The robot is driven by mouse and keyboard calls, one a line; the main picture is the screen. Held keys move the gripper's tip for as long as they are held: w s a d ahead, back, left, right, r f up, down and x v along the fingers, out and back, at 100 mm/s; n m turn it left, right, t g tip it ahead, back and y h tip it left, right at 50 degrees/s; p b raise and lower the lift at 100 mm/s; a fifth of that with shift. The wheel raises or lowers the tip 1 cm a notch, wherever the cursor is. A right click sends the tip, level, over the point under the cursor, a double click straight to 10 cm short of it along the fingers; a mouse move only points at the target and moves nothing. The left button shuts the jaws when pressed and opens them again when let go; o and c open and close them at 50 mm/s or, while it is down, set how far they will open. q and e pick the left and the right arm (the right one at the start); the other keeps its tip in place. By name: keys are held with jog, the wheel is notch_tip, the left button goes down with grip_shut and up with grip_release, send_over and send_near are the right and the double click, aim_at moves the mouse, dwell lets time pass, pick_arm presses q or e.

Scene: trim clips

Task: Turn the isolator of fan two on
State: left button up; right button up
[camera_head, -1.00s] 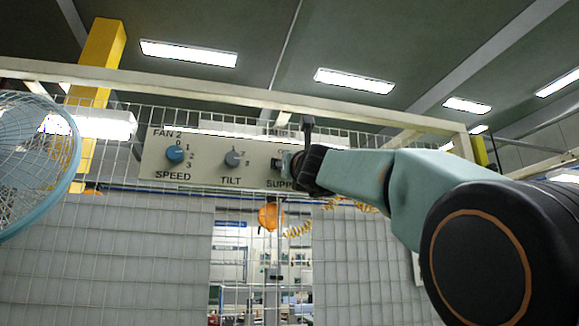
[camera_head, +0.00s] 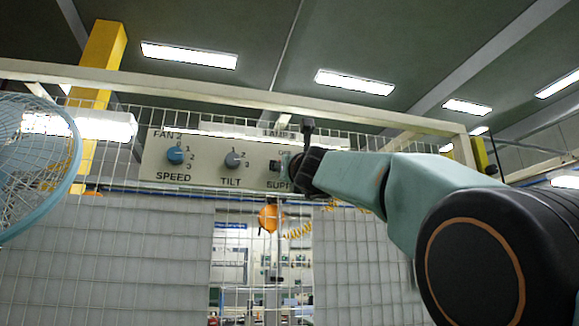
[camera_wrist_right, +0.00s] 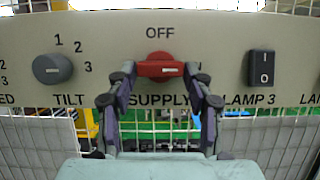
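The red supply isolator handle (camera_wrist_right: 160,68) is on the grey panel in the right wrist view, above the word SUPPLY and below OFF. It lies level, its white mark toward the right. A label at its right is mostly hidden by a finger. My right gripper (camera_wrist_right: 160,75) is shut on the handle, one fingertip at each end. In the head view the right gripper (camera_head: 289,165) covers much of the supply switch on the FAN 2 panel (camera_head: 208,160). My left gripper is not in view.
Left of the isolator are the grey tilt knob (camera_head: 233,160) and the blue speed knob (camera_head: 175,155). A black lamp 3 rocker switch (camera_wrist_right: 262,69) is close on its right. A caged fan (camera_head: 35,160) stands at far left. Wire mesh surrounds the panel.

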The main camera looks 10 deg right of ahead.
jog(key=o, duration=0.3)
jog(key=shift+r, duration=0.1)
jog(key=shift+s+r, duration=0.1)
jog(key=shift+d+n, duration=0.1)
jog(key=shift+n, duration=0.4)
jog(key=shift+n+y+p, duration=0.3)
jog(key=shift+n+y, duration=0.3)
